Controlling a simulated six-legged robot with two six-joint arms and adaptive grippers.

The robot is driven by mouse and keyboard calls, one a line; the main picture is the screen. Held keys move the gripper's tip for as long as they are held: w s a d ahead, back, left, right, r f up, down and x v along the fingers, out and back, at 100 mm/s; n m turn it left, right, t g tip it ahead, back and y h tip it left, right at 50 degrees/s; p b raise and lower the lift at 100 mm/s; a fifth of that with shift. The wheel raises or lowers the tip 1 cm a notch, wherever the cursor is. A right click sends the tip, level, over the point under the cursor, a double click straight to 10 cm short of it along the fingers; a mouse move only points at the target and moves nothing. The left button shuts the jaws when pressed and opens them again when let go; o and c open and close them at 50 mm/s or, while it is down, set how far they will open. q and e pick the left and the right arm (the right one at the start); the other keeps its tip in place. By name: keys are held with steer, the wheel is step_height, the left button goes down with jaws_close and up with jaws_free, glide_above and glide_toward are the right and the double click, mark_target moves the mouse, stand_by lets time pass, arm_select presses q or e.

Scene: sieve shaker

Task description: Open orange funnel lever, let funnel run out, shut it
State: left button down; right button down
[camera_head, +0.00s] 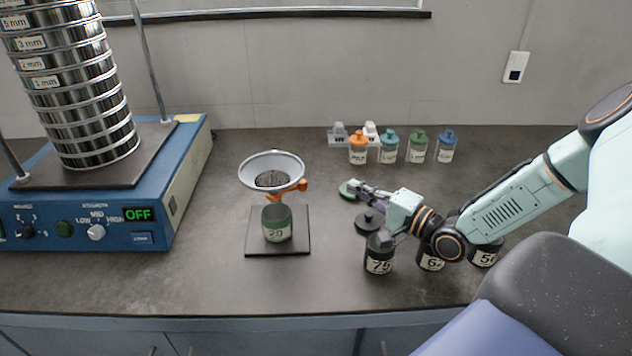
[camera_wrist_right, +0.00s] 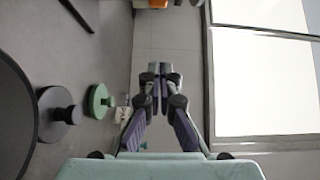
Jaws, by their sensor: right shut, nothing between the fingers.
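The funnel (camera_head: 272,167) is a white-rimmed bowl with dark grains in it. Its orange lever (camera_head: 298,188) sticks out at the right side, below the bowl. My left gripper is in neither view.
A blue sieve shaker (camera_head: 85,238) reading OFF stands at left. Dark jars, one labelled 75 (camera_head: 379,254), stand near my right arm. A black lid (camera_head: 368,221) and a green lid (camera_wrist_right: 101,101) lie nearby. Several colored bottles, one orange-capped (camera_head: 358,148), stand at the back.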

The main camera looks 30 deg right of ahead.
steer(key=w+a+b, duration=0.5)
steer(key=w+a, duration=0.1)
steer(key=w, duration=0.1)
steer(key=shift+w, duration=0.3)
stand_by(0.6)
steer(key=shift+a, duration=0.1)
steer(key=shift+s, duration=0.1)
steer(key=shift+s+a+m+h, duration=0.15)
steer(key=shift+m+h, duration=0.15)
steer(key=shift+h, duration=0.2)
